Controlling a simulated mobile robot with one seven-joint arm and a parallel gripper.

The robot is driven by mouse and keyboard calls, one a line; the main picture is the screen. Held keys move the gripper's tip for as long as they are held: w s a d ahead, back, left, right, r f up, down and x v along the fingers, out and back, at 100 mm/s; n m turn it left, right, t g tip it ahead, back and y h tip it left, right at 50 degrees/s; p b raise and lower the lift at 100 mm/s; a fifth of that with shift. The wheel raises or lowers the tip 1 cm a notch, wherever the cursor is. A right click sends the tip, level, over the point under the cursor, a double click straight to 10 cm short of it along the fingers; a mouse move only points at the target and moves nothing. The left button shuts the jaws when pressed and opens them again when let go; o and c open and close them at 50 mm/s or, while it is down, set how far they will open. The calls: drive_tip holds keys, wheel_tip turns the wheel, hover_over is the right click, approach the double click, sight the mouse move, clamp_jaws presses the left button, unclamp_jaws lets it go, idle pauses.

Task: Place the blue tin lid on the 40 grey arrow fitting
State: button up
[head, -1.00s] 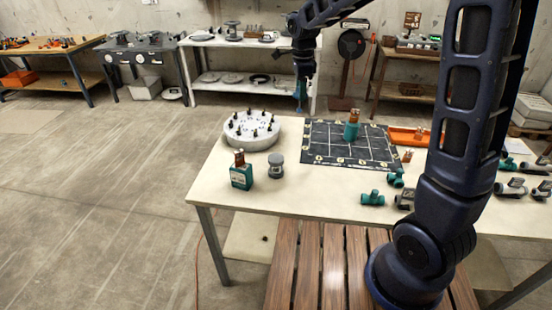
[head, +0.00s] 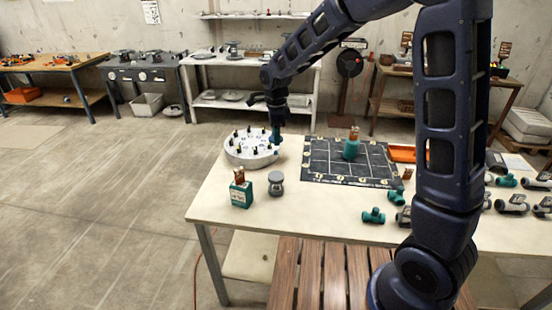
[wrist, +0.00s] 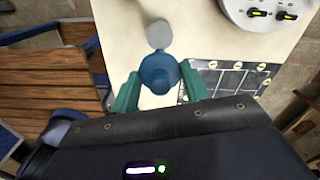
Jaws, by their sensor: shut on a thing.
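My gripper (head: 277,138) hangs over the work table beside the white round holder, fingers pointing down. In the wrist view its teal fingers (wrist: 160,90) are shut on a round blue piece (wrist: 160,73), which looks like the blue tin lid. A short grey cylinder (head: 276,183) stands upright on the table; its round top shows in the wrist view (wrist: 158,35), just beyond the blue piece. Grey fittings (head: 513,204) lie at the table's right end. I cannot read any 40 or arrow marking, so I cannot tell which is the named fitting.
The white round holder (head: 236,153) carries several small dark-and-yellow pieces. A teal box (head: 241,194) stands at the table's front left. A dark gridded mat (head: 322,174) bears a teal piece (head: 351,149). Teal fittings (head: 374,216) lie near my arm. Bare tabletop surrounds the grey cylinder.

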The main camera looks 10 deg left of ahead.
sight(276, 152)
wheel_tip(276, 152, down, 10)
idle(0.6)
drive_tip(key=shift+f, duration=0.1)
drive_tip(key=o, duration=1)
drive_tip(key=shift+c, duration=0.2)
wheel_tip(276, 152, up, 12)
drive_tip(key=shift+r, duration=0.15)
